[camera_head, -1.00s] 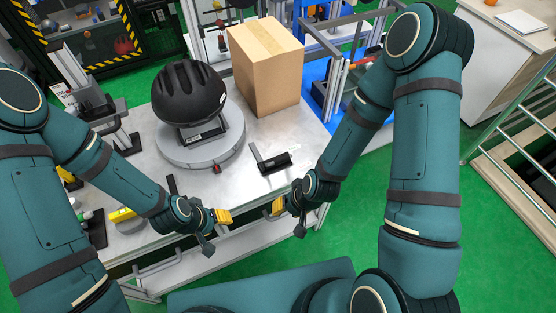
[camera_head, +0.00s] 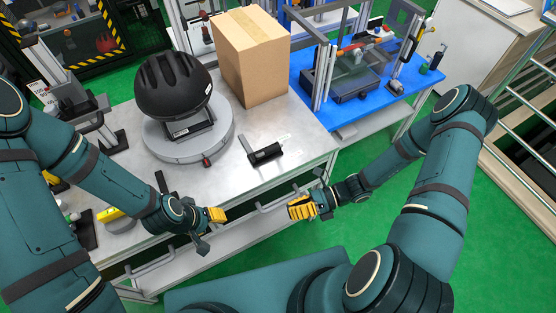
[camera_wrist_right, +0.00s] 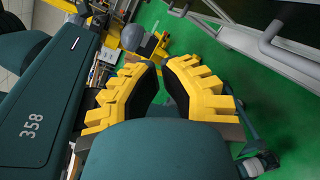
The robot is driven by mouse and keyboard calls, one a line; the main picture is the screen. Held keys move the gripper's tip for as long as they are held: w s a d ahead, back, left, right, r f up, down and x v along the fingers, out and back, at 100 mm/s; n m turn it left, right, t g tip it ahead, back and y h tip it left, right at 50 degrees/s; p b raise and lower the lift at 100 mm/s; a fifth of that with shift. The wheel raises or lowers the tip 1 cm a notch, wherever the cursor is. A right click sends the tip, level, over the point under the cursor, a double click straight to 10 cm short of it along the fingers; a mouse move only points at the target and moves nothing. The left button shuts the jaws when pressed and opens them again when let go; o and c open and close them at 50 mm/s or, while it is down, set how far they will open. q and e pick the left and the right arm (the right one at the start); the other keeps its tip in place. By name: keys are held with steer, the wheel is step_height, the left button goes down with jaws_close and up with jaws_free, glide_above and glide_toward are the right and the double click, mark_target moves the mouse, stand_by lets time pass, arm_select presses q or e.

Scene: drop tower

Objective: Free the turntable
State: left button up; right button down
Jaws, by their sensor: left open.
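The turntable (camera_head: 214,142) is a round grey disc with a small red knob on its front edge, on the metal table. A black helmet (camera_head: 172,84) rests on a small stand (camera_head: 191,128) on top of the turntable. My left gripper (camera_head: 216,214), with yellow fingers, is open and empty in front of the table's front edge, apart from the turntable. My right gripper (camera_head: 302,208) is in front of the table, right of the left one. In the right wrist view its yellow fingers (camera_wrist_right: 162,72) stand apart with nothing between them.
A cardboard box (camera_head: 250,62) stands right of the turntable. A black-handled tool (camera_head: 264,153) lies in front of the box. A blue bench (camera_head: 374,103) with a frame fixture adjoins at right. A metal vise-like device (camera_head: 85,110) stands left. Bare table (camera_head: 240,180) lies in front of the turntable.

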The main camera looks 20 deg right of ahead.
steer(key=w+d+r+m+t+y, duration=0.1)
steer(key=w+d+m+t+y, duration=0.1)
steer(key=w+d+m+t, duration=0.3)
steer(key=d+m+t, duration=0.3)
steer(key=m+t, duration=0.2)
steer(key=m, duration=0.1)
steer(key=shift+w+d+r+t+b, duration=0.25)
steer(key=shift+r+t+b, duration=0.05)
steer(key=shift+r+t, duration=0.1)
steer(key=shift+a, duration=0.1)
glide_toward(265, 155)
steer(key=a, duration=0.4)
steer(key=w, duration=0.1)
steer(key=w+a+r, duration=0.1)
steer(key=w, duration=0.1)
steer(key=shift+r, duration=0.25)
steer(key=shift+w+r+m+p, duration=0.15)
steer(key=shift+r+m+p, duration=0.2)
steer(key=shift+m+p, duration=0.25)
steer(key=shift+w+r+h+p, duration=0.1)
steer(key=shift+h+p, duration=0.2)
